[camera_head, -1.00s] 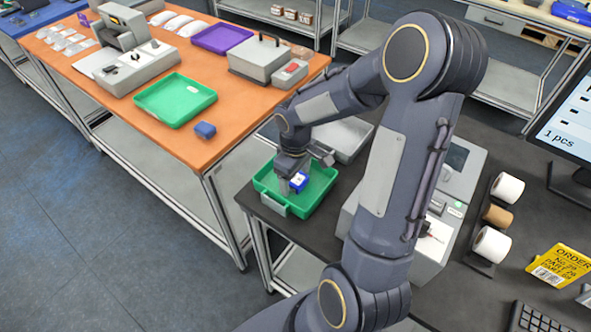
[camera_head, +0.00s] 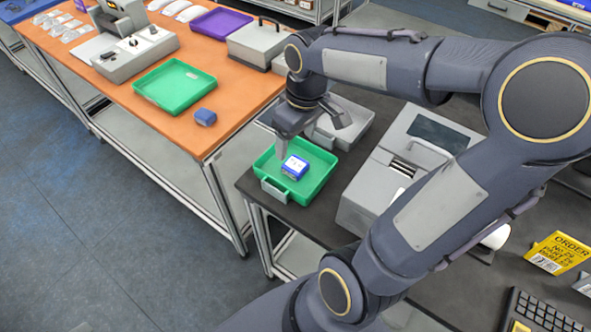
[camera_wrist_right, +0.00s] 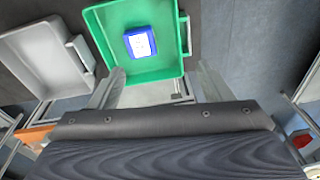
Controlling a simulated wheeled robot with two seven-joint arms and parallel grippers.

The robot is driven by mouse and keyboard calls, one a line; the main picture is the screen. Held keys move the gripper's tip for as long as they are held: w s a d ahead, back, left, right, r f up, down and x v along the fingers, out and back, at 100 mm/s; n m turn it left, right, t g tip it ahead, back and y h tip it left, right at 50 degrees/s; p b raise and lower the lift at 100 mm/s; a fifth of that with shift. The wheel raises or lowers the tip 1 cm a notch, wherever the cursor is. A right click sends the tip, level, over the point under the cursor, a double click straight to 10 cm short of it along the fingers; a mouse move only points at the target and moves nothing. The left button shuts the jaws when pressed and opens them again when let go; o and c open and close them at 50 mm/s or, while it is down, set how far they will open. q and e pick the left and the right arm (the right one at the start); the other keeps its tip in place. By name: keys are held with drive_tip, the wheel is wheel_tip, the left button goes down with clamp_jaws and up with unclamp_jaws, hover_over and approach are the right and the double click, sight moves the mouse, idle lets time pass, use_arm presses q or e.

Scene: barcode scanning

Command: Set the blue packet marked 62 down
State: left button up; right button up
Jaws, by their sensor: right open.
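The blue packet (camera_head: 295,167) with a white label lies in the green tray (camera_head: 318,187) on the dark table. Its marking is too small to read. In the right wrist view the packet (camera_wrist_right: 141,43) lies on the floor of the green tray (camera_wrist_right: 112,22), clear of the fingers. My right gripper (camera_head: 310,140) is open and empty above the tray's back part; in the wrist view its fingers (camera_wrist_right: 158,88) are spread apart, with nothing between them. My left gripper is not in view.
A grey tray (camera_head: 352,112) stands behind the green one. A grey machine (camera_head: 395,170) stands to the right. The orange table (camera_head: 215,130) at the left holds another green tray (camera_head: 175,86), a blue item (camera_head: 205,117) and a purple tray (camera_head: 222,22).

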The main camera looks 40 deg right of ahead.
drive_tip(key=s+a+m+t+y, duration=0.3)
drive_tip(key=s+a+m+t, duration=0.1)
drive_tip(key=s+a, duration=0.5)
drive_tip(key=shift+s+r, duration=0.25)
drive_tip(key=shift+s, duration=0.95)
